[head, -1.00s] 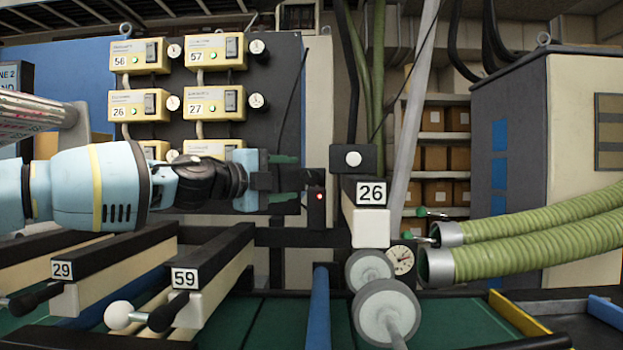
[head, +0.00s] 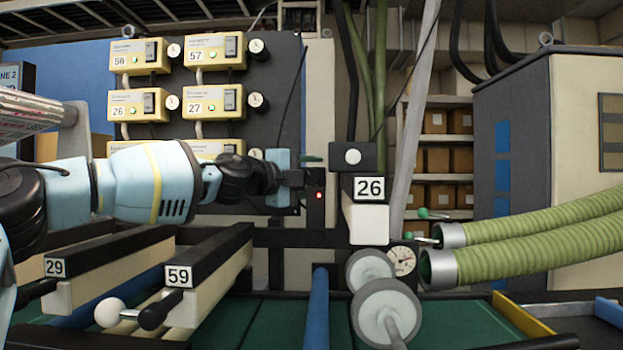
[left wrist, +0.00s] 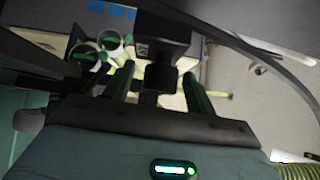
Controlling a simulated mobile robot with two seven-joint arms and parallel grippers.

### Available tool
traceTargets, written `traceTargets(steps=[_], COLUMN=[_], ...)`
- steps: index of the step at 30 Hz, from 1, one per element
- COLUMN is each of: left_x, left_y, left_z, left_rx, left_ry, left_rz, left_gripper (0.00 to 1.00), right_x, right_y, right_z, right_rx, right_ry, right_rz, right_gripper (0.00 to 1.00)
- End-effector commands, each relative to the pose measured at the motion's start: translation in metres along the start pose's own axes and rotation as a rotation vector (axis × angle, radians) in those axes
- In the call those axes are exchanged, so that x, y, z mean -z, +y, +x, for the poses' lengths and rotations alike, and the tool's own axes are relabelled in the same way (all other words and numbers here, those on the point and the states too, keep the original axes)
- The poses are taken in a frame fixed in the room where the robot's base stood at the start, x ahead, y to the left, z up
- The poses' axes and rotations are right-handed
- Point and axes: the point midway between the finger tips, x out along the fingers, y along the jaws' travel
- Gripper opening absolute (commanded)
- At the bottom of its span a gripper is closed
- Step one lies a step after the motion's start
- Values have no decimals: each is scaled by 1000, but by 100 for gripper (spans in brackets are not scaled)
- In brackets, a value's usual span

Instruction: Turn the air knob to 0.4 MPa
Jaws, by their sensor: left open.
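My left gripper (head: 306,179) reaches in from the left, level with the black block, its green fingers pointing right. In the left wrist view the gripper (left wrist: 160,82) is open, one green finger on each side of a dark round knob (left wrist: 160,77). I cannot tell whether the fingers touch it. My right gripper is not in view.
A small black box with a red light (head: 318,196) is close by the left fingers. Yellow control boxes (head: 214,102) hang on the dark panel behind the arm. Green hoses (head: 540,235) come in from the right. Grey rollers (head: 385,312) stand below.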

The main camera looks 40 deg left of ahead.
Motion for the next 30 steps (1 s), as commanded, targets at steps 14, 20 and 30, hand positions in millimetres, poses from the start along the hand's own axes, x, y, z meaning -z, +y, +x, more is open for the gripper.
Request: traceTargets(steps=[14,20,30], left_x=[0,0,0], left_y=[0,-2,-4], left_z=[0,-1,-1], left_rx=[0,-21,-167], left_ry=[0,0,3], left_rz=[1,24,175], left_gripper=[11,11,11], right_x=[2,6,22], right_y=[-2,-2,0], right_z=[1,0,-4], right_rx=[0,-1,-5], right_ry=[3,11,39], right_rz=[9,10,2], right_gripper=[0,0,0])
